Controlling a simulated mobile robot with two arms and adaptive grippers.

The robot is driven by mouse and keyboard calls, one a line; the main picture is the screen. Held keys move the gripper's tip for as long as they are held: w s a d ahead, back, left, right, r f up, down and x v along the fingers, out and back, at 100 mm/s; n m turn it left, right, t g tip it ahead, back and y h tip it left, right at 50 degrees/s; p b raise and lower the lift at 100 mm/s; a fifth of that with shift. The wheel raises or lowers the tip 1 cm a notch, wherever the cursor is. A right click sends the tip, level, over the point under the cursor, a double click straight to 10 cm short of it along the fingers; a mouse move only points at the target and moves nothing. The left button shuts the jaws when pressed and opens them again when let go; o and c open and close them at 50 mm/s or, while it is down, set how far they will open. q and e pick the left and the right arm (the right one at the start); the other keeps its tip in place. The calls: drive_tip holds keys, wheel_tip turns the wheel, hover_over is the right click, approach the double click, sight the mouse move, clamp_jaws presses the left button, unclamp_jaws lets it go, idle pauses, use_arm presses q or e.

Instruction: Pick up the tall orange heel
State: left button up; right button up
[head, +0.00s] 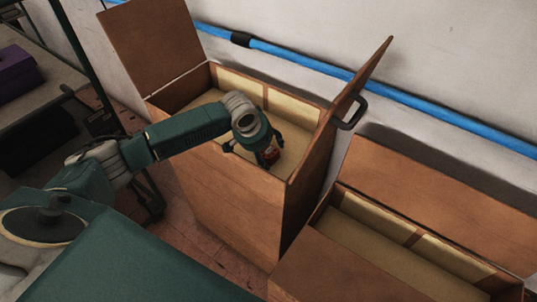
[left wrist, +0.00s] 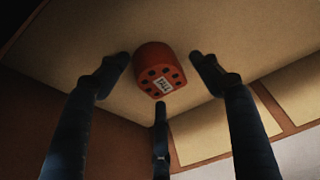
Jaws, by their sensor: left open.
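The tall orange heel (left wrist: 150,58) is an orange-red block with several dark round holes and a small white label that seems to read "TALL". In the left wrist view it stands on the pale floor of a wooden box (head: 225,205). In the head view a small red part of it (head: 271,154) shows beside the fingers. My left gripper (head: 262,152) reaches down into the box. In the left wrist view its open fingers (left wrist: 158,78) are spread around the heel, with visible gaps at the left and right. My right gripper is not in view.
The box's lid flaps (head: 152,42) stand raised at the left and the right, the right one with a dark handle (head: 349,112). A second open wooden box (head: 400,247) is at lower right. A blue pipe (head: 300,57) runs along the wall. A purple box (head: 17,70) sits at far left.

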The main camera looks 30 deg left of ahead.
use_arm(q)
drive_tip(key=c, duration=1.1)
drive_tip(key=shift+r, duration=0.1)
